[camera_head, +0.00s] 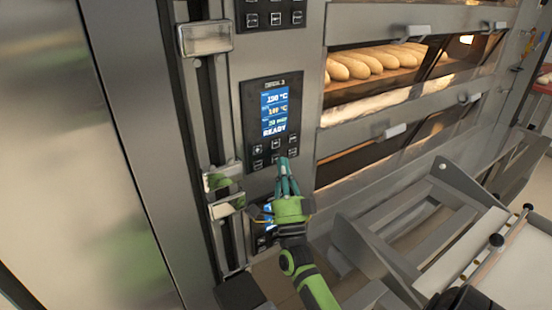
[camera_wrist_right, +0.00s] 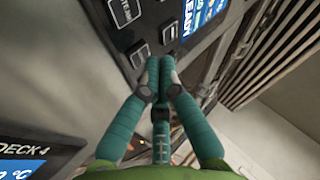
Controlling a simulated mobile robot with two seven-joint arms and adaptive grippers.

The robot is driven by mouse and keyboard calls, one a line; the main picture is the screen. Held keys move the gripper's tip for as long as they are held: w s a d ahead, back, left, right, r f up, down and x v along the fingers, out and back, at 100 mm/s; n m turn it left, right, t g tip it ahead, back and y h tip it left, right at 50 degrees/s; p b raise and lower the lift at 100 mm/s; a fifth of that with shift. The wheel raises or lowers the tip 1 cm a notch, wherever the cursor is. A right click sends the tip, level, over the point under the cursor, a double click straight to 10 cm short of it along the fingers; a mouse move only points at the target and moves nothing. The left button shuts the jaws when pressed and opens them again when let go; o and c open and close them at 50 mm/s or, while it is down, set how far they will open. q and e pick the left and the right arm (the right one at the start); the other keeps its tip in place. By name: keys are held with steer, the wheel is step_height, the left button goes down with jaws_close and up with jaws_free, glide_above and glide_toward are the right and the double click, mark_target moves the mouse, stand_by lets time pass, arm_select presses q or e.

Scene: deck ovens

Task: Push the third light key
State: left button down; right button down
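The DECK 3 control panel (camera_head: 273,118) is on the oven front, with a lit blue display (camera_head: 274,108) reading READY and two rows of small dark keys (camera_head: 275,143) below it. The key symbols are too small to tell which is the light key. My right gripper (camera_head: 285,163) is green with teal fingers, shut and empty, its tips at the bottom row of keys. In the right wrist view the closed fingertips (camera_wrist_right: 160,62) are beside the lower keys (camera_wrist_right: 139,55). I cannot tell whether they touch. My left gripper is not in view.
Another panel (camera_head: 268,14) is above and a DECK 4 panel (camera_wrist_right: 30,160) below. Oven decks with loaves (camera_head: 365,63) are to the right, with door handles (camera_head: 390,131) sticking out. A metal loader frame (camera_head: 400,235) stands at the lower right, close to my right arm.

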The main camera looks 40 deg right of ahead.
steer(key=shift+s, duration=0.5)
steer(key=s+p, duration=0.2)
steer(key=s, duration=0.4)
steer(key=shift+a, duration=0.35)
